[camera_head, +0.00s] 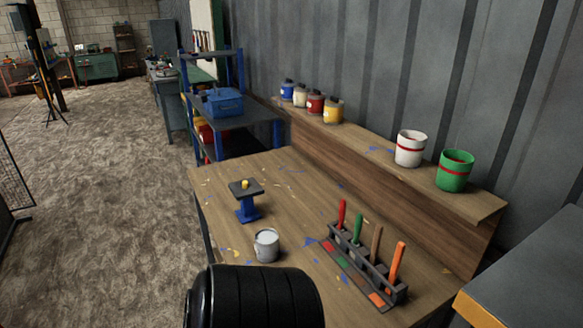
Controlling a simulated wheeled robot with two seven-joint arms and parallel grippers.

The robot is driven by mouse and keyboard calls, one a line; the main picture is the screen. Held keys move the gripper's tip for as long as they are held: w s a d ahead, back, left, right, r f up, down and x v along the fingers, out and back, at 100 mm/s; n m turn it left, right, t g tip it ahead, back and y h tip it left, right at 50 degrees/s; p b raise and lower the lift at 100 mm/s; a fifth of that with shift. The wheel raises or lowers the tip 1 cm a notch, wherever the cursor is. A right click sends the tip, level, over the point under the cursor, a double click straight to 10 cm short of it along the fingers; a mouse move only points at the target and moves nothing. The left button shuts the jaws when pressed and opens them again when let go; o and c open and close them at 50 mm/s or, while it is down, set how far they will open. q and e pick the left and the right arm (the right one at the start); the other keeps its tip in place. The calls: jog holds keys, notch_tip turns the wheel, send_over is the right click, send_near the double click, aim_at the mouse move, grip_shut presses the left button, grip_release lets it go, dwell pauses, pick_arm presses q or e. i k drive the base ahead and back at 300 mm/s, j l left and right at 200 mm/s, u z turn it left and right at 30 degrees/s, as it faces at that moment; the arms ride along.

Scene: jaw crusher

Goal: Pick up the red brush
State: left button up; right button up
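The red brush (341,214) stands upright in a dark rack (350,262) on the wooden workbench (290,178). Only its red handle shows; its lower end is hidden in the rack. It is the leftmost and farthest brush in the row. A green brush (357,228), a brown brush (376,244) and an orange brush (397,261) stand beside it. Colored patches mark the front of the rack. Neither of my grippers is in view.
A grey can (266,245) and a small blue stand (247,204) are on the bench left of the rack. White (410,149) and green (454,171) buckets and several paint jars (315,104) line the raised shelf. A black ribbed form covers the bench's near edge.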

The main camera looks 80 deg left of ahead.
aim_at(341, 209)
jog(key=u, duration=2.1)
